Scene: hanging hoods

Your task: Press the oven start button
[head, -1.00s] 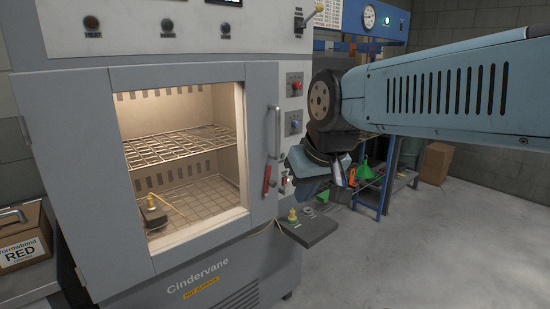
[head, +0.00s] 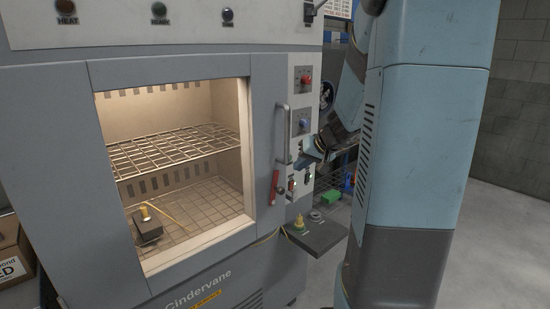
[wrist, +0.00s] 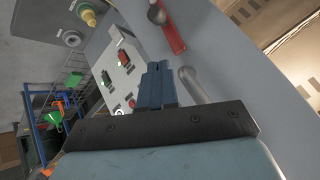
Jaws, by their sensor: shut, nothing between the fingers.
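The grey oven (head: 265,120) fills the left of the head view, with its lit chamber visible through the door window. A pale control strip (head: 303,100) right of the door carries a red knob (head: 305,80), a blue knob (head: 303,123) and small switches (head: 307,176) lower down. I cannot tell which control is the start button. My gripper (head: 306,163) is beside the strip, below the blue knob, partly hidden by dark parts of my arm. In the wrist view my fingers (wrist: 157,75) are shut and empty, with the control strip (wrist: 120,75) behind and left of them. Contact cannot be told.
A vertical door handle (head: 283,135) and a red lever (head: 274,187) stand out close to my gripper. A dark shelf (head: 325,238) with a yellow-topped fitting (head: 299,223) juts out below. My arm hides much of the right side. Open floor lies at far right.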

